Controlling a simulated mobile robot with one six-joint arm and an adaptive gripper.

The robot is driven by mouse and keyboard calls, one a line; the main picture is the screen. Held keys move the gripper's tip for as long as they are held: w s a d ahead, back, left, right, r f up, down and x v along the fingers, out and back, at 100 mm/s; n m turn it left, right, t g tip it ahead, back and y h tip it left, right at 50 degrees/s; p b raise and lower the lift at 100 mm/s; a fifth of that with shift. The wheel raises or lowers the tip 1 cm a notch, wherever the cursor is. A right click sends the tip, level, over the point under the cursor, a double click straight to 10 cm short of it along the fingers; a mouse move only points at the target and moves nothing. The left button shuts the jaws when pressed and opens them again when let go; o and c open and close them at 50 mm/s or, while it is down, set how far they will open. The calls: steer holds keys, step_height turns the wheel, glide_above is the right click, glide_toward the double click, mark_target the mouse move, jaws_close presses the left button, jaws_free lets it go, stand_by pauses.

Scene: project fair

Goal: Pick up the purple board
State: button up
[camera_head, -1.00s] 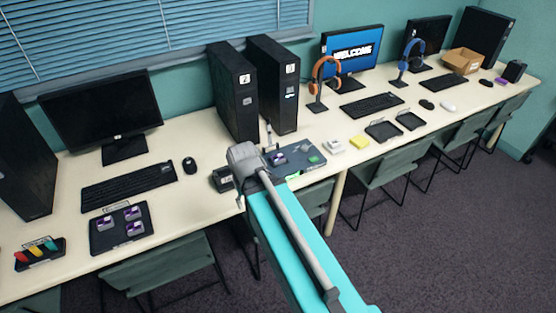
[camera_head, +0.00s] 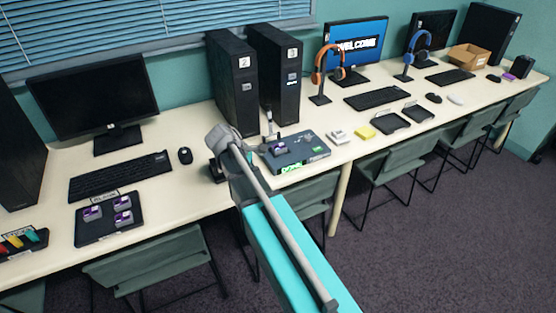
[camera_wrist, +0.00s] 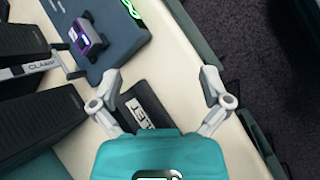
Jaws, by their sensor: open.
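Several purple-topped boards show in the head view. One small purple board (camera_head: 281,148) sits on a dark blue-grey station (camera_head: 305,155) with green markings; it also shows at the upper left of the wrist view (camera_wrist: 86,38). Others (camera_head: 122,203) sit on a black tray at the left. I cannot tell which is meant. My gripper (camera_wrist: 160,73) is open, its fingers spread apart and empty. The station's purple board is outside the fingers, to their upper left in the wrist view. In the head view my arm hides most of the gripper.
A black labelled block (camera_wrist: 140,107) shows between and below my fingers. Black towers (camera_head: 273,75) stand behind the station. A keyboard (camera_head: 120,176) and mouse (camera_head: 185,155) lie left. A yellow block (camera_head: 365,132) lies right. Chairs (camera_head: 385,170) line the front edge.

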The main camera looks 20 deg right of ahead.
steer(key=w+d+f+n+h+b, duration=0.1)
steer(key=w+d+n+h+b, duration=0.2)
steer(key=w+n+h+b, duration=0.3)
steer(key=w+n+b, duration=0.1)
steer(key=w+n, duration=0.1)
steer(key=w, duration=0.3)
steer(key=shift+w, duration=0.3)
steer(key=b, duration=0.3)
glide_toward(282, 145)
steer(key=x, duration=0.4)
steer(key=shift+s+d+f, duration=0.2)
steer(key=shift+d, duration=0.4)
steer(key=shift+w+b+x, duration=0.2)
steer(key=shift+b+x, duration=1.05)
steer(key=shift+x, duration=1.35)
